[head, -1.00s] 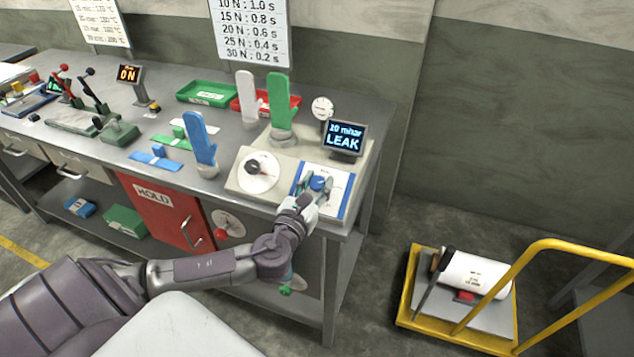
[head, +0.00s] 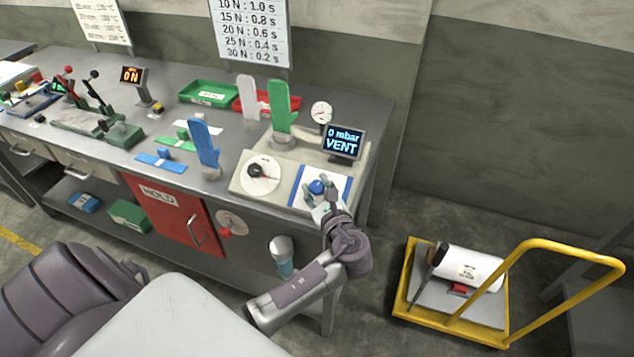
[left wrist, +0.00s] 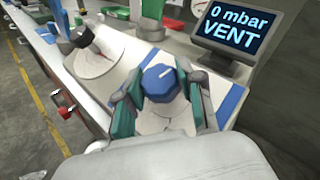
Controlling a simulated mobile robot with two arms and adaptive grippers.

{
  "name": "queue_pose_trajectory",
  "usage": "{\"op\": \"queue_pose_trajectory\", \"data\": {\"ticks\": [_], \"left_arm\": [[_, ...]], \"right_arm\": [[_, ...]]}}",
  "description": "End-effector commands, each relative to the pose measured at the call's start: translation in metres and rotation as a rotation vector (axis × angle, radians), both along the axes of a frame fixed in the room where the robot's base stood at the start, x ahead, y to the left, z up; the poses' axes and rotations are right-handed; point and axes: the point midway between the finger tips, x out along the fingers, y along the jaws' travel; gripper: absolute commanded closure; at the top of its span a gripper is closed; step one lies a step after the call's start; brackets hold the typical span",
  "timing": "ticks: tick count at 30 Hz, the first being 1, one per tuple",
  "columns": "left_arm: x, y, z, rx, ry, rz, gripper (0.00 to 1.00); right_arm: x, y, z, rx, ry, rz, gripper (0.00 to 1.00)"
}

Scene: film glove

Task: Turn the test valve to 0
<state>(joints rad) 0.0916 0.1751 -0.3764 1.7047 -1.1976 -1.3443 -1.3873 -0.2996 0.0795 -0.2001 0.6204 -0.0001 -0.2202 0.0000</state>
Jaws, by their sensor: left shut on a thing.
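The test valve is a blue knob (left wrist: 160,83) with a white pointer line, on a white plate with blue side strips. It also shows in the head view (head: 317,187). My left gripper (left wrist: 158,92) has its fingers on both sides of the knob and is shut on it; it shows in the head view too (head: 319,194). The display (head: 343,142) behind the valve reads "0 mbar VENT", also in the left wrist view (left wrist: 231,31). My right gripper is not in view.
A dial with a black knob (head: 258,171) is left of the valve. A green glove form (head: 281,108) and a gauge (head: 321,112) stand behind. A blue glove form (head: 204,146) stands left. A yellow cart (head: 405,308) is on the floor at right.

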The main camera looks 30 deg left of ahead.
Motion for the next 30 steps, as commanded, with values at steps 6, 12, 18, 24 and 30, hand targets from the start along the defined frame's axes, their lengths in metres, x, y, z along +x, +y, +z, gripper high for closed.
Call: {"op": "queue_pose_trajectory", "data": {"ticks": [6, 12, 18, 24, 30], "left_arm": [[0.001, -0.001, 0.003, -0.081, -0.02, 0.141, 0.97], [0.001, 0.0, 0.002, -0.127, -0.031, 0.226, 0.97], [0.001, 0.0, 0.002, -0.151, -0.04, 0.271, 0.97], [0.001, 0.0, 0.001, -0.158, -0.042, 0.285, 0.97], [0.001, 0.001, 0.001, -0.158, -0.042, 0.285, 0.97]], "right_arm": [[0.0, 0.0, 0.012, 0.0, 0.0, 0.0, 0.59], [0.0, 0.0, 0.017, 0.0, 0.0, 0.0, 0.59], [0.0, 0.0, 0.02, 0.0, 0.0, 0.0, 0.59], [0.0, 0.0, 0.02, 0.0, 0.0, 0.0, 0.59], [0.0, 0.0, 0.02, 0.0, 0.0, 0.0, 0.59]]}}
